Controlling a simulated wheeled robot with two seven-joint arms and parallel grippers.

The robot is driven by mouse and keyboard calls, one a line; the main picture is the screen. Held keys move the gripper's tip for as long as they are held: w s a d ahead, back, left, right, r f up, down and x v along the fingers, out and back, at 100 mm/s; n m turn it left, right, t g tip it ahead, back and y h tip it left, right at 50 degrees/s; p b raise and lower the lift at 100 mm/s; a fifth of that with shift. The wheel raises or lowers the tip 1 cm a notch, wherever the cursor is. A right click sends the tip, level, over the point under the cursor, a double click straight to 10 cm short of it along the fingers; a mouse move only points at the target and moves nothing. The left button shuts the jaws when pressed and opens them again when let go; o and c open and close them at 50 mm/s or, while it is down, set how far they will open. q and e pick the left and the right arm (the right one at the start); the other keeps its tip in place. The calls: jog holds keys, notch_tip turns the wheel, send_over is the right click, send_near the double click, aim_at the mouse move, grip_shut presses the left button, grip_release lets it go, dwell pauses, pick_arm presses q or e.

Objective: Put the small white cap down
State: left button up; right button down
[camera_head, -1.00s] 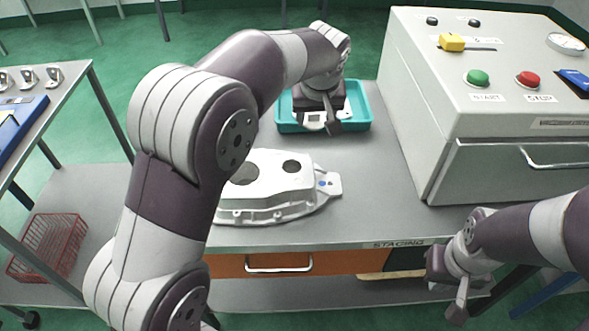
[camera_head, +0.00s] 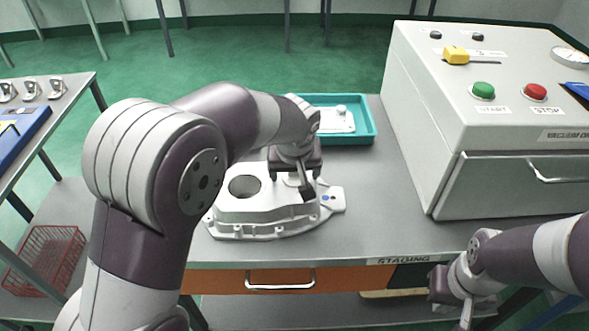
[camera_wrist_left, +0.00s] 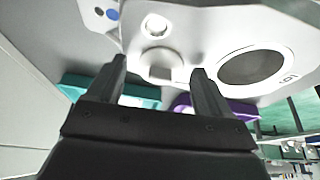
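The grey-white casting (camera_head: 265,220) lies on the staging table. In the left wrist view, its face (camera_wrist_left: 220,25) shows a large dark hole. A small white cap (camera_wrist_left: 158,58) with a round knob appears seated on the face beside that hole, between my fingers. My left gripper (camera_head: 303,190) is over the casting's right part; it also shows in the left wrist view (camera_wrist_left: 160,72). Its fingers are apart, with gaps either side of the knob. The gripper hides the cap in the head view. My right gripper (camera_head: 462,305) hangs at lower right; its finger gap is unclear.
A teal tray (camera_head: 371,132) behind the casting holds a white plate with a small white knobbed piece (camera_head: 341,111). A grey control box (camera_head: 500,120) stands at right. A red basket (camera_head: 45,262) is at lower left. The table is bare right of the casting.

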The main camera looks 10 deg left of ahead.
pick_arm(q)
jog(key=p+v, duration=0.1)
jog(key=v, duration=1.1)
jog(key=shift+p, duration=0.35)
jog(key=shift+s, duration=0.1)
